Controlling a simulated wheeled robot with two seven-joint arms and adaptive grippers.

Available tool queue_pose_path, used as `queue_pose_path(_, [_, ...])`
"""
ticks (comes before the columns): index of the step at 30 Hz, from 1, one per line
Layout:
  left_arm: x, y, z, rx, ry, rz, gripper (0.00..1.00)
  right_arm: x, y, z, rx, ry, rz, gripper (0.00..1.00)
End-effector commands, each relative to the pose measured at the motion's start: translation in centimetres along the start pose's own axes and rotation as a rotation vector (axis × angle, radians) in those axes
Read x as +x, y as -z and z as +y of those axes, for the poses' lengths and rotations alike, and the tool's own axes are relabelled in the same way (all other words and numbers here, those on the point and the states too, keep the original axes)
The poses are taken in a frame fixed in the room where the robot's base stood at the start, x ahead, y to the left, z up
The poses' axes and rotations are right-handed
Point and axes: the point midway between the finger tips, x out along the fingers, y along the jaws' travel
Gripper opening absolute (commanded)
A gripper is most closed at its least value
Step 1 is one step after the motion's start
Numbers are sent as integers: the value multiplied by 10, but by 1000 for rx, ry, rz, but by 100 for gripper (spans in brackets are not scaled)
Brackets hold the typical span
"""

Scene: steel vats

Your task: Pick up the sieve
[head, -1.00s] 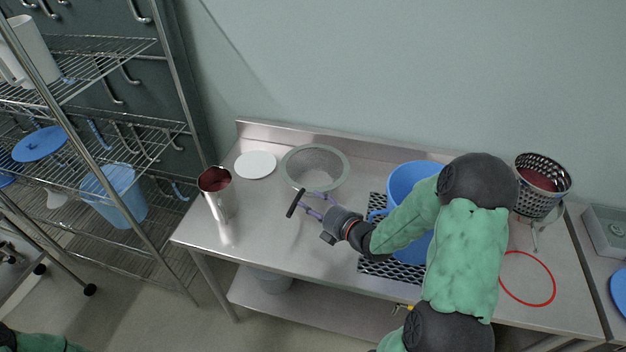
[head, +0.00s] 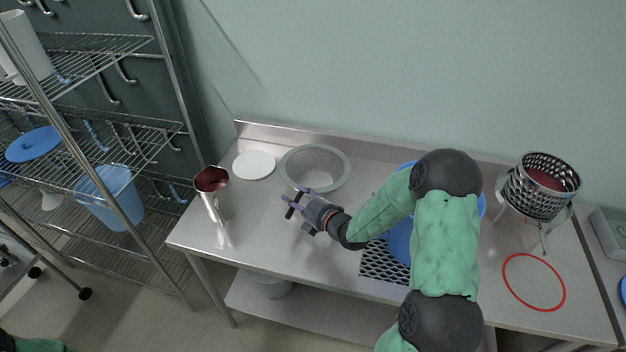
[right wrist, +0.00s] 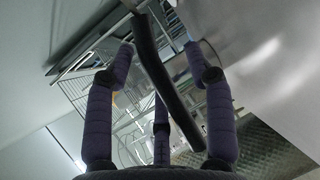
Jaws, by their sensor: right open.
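The sieve (head: 343,157), a round grey bowl with a wide rim and a speckled, mesh-like inside, sits at the back of the steel table. My right gripper (head: 295,202) is open just in front of the sieve's near left side, its purple fingers pointing left. A dark bar (right wrist: 160,75) runs diagonally between the spread fingers in the right wrist view; I cannot tell what it belongs to. A patterned grey surface, perhaps the sieve, shows at the lower right there. My left gripper is out of view.
A steel jug (head: 213,196) stands left of the gripper, with a white disc (head: 254,165) behind it. A blue bucket (head: 398,240) is partly hidden by my right arm, by a black grid (head: 384,267). A perforated basket (head: 541,196) and red ring (head: 534,282) are right.

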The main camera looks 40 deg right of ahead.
Motion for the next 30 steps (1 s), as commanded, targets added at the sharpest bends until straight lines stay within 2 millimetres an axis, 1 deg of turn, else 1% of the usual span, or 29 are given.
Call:
queue_pose_path(6, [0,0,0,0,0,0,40,1,0,0,0,0,-1,54])
queue_pose_path(7, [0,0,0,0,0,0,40,1,0,0,0,0,-1,48])
queue_pose_path(8, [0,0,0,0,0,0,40,1,0,0,0,0,-1,40])
queue_pose_path(9, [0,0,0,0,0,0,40,1,0,0,0,0,-1,28])
queue_pose_path(11, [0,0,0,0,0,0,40,1,0,0,0,0,-1,12])
queue_pose_path(12, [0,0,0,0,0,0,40,1,0,0,0,0,-1,0])
queue_pose_path(24, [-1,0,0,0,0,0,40,0,0,3,-1,-2,-1,0])
queue_pose_path(28, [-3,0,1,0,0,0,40,-1,0,10,-2,-3,-1,0])
queue_pose_path(30, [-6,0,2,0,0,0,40,-3,0,19,-3,-5,-1,0])
